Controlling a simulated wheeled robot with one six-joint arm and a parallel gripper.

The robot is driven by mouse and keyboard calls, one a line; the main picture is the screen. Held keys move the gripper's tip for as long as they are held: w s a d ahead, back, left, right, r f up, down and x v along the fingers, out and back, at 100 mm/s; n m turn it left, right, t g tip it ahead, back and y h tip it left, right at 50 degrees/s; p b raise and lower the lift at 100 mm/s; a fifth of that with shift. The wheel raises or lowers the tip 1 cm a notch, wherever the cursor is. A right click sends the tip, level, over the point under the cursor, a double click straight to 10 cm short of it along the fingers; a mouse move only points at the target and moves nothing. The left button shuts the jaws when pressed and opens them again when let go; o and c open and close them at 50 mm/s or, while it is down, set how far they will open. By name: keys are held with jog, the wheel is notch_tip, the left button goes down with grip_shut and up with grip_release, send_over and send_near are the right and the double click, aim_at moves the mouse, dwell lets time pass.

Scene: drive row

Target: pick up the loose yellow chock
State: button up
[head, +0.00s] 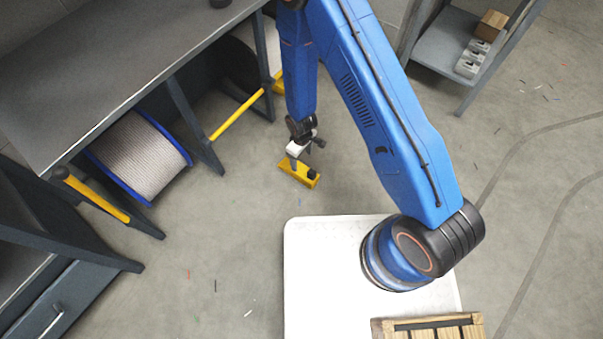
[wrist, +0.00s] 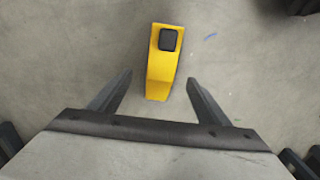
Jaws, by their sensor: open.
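The loose yellow chock (head: 303,176) lies on the grey floor in front of the bench, with a black block on its top at one end. In the wrist view the chock (wrist: 163,72) lies lengthwise, its plain end toward my gripper. My gripper (wrist: 160,90) is open, with one finger on each side of the chock's near end and visible gaps to both. I cannot tell the exact height of the fingertips above the floor.
A dark bench (head: 95,60) stands at left, with a rope spool (head: 140,157) under it and yellow bars (head: 237,115) along its lower side. A grey shelf trolley (head: 440,58) with boxes stands at upper right. Floor around the chock is clear. My white base is below.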

aim_at(301, 170)
notch_tip(301, 170, down, 6)
jog(key=shift+r, duration=0.1)
jog(key=shift+s+f, duration=0.15)
jog(key=shift+f, duration=1.25)
jog(key=shift+s+f, duration=0.15)
jog(key=shift+f, duration=1.2)
jog(key=shift+c, duration=0.3)
jog(key=c, duration=1.4)
jog(key=shift+r, duration=0.15)
